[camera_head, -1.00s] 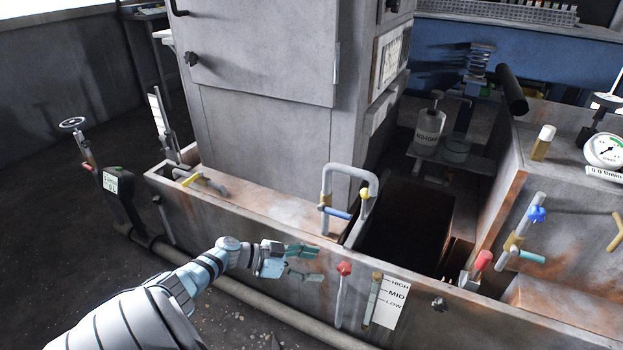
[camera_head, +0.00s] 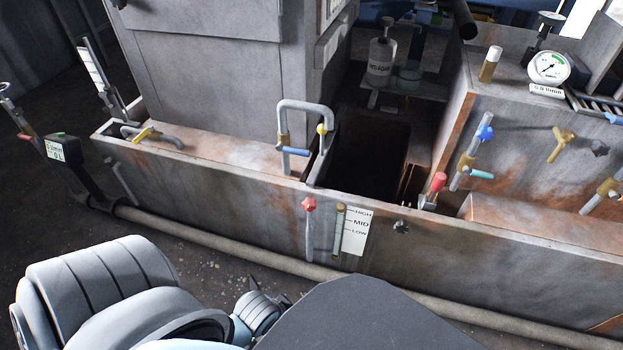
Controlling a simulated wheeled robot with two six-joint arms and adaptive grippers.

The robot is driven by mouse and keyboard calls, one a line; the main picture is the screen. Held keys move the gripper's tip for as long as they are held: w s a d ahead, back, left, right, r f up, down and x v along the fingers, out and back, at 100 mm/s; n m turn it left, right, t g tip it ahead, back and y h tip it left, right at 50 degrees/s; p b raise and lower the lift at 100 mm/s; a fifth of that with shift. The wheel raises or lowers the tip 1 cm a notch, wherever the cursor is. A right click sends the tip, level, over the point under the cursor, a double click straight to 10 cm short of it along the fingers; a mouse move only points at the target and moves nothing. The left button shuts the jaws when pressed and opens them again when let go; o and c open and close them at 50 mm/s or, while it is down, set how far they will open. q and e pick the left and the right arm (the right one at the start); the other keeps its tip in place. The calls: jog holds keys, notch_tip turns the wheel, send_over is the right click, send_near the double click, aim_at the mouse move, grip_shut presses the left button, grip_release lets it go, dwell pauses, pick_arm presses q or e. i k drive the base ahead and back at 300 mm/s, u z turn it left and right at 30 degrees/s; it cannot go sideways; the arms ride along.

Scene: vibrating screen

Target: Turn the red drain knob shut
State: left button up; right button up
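A red star-shaped knob (camera_head: 308,205) sits on top of a thin grey pipe on the front wall of the long grey tank (camera_head: 220,195). A second red knob (camera_head: 438,182) stands on a fitting further right, by the inner corner of the tank. No label shows which is the drain knob. My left arm fills the lower left, below the tank front, and its gripper is not visible. A dark grey shape at the bottom middle covers that area. My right gripper is not in view. Nothing touches either red knob.
A level gauge (camera_head: 356,230) marked HIGH, MID and LOW is right of the star knob. A blue-handled valve (camera_head: 294,151) is above it. A long pipe (camera_head: 220,242) runs along the floor before the tank. A dial gauge (camera_head: 548,68) stands at upper right.

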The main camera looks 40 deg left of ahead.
aim_at(309, 204)
jog(key=z, duration=1.55)
jog(key=i, duration=1.25)
jog(key=u, duration=3.2)
jog(key=i, duration=0.5)
jog(key=u, duration=0.05)
